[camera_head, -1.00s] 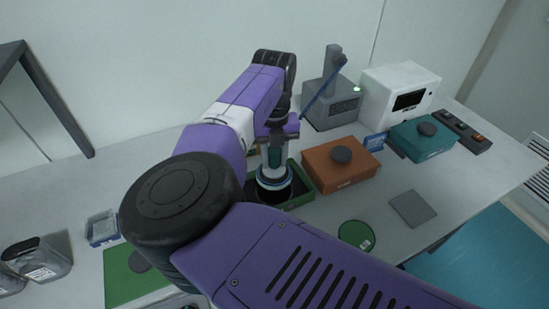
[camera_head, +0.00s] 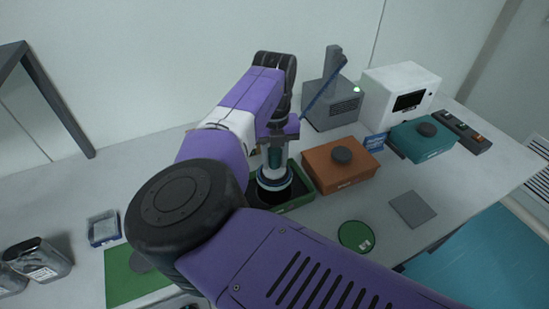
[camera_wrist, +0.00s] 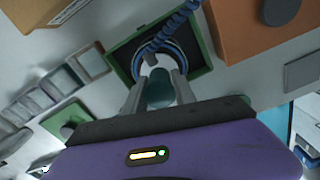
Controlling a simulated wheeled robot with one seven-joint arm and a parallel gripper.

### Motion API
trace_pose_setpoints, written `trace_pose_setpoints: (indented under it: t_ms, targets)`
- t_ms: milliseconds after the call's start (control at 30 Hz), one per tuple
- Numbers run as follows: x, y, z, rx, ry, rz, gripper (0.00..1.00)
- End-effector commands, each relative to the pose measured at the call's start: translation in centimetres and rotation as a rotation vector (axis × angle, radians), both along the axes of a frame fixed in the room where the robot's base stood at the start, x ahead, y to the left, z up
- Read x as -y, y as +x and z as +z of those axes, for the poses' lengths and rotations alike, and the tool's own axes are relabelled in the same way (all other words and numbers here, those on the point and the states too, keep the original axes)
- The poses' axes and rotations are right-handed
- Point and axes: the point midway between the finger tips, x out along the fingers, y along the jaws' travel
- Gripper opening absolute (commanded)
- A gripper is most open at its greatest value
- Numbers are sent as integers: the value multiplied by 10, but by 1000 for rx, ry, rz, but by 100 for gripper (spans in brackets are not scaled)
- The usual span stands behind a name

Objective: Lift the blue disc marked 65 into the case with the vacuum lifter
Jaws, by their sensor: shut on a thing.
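My gripper (camera_wrist: 158,92) is shut on the vacuum lifter, a pale cylinder with a teal band (camera_head: 274,157). The lifter stands roughly upright, its foot inside the outline of the open green case (camera_head: 299,202). The case has a dark inside and also shows in the wrist view (camera_wrist: 118,56). A blue rim, seemingly the blue disc (camera_head: 275,187), shows round the lifter's foot. Its marking is hidden, and I cannot tell whether it touches the case floor. A blue coiled hose (camera_wrist: 176,28) runs to the lifter from the grey pump unit (camera_head: 333,105).
An orange box (camera_head: 325,173) stands close right of the case. Beyond are a teal box (camera_head: 412,145) and a white instrument (camera_head: 385,92). A green disc (camera_head: 352,232) and a grey square plate (camera_head: 412,209) lie in front. A green mat (camera_head: 122,285) lies left.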

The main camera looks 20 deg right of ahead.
Motion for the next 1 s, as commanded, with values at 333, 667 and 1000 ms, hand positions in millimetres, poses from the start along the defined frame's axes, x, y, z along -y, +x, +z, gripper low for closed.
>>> trace_pose_setpoints:
  t_ms: [333, 667, 1000]
  targets:
    - [0, 0, -12, 1, 0, 0, 0]
    - [0, 0, -27, 1, -1, 0, 0]
    - [0, 0, -42, 1, -1, 0, 0]
